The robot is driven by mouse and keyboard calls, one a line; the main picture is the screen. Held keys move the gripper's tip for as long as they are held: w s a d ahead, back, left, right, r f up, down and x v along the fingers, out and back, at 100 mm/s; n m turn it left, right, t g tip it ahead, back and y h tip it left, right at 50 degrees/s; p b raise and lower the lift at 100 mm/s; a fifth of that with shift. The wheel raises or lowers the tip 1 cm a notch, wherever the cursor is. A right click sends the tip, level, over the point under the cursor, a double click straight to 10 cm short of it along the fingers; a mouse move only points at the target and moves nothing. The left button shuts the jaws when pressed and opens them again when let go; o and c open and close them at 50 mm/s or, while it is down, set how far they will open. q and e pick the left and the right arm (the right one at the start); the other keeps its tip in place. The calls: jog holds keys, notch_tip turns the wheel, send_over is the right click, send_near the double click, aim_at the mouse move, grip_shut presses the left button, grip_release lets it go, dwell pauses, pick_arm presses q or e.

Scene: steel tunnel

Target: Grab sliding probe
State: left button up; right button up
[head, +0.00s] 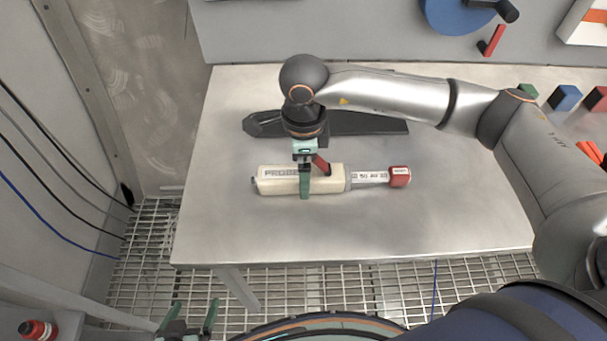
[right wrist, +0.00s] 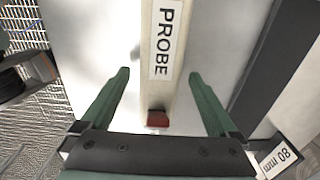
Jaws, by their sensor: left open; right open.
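The probe (head: 270,186) is a cream body lettered PROBE, lying on the steel table, with a red lever (head: 321,165) on top and a marked rod (head: 368,177) ending in a red tip (head: 400,176) on the right. My right gripper (head: 305,180) reaches down over the body. In the right wrist view its green fingers are open, one on each side of the probe (right wrist: 164,70), with a red part (right wrist: 157,118) between them. Contact cannot be told. My left gripper (head: 191,316) is open and empty at the bottom left, away from the probe.
The metal table (head: 230,235) is clear in front of the probe. A dark flat object (head: 365,123) lies behind it. Coloured blocks (head: 566,97) stand at the right. Cables (head: 60,150) hang along the left wall; the floor is grating (head: 140,260).

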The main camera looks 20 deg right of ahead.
jog(key=shift+f, duration=0.5)
grip_shut()
dwell(0.4)
jog(key=shift+r, duration=0.1)
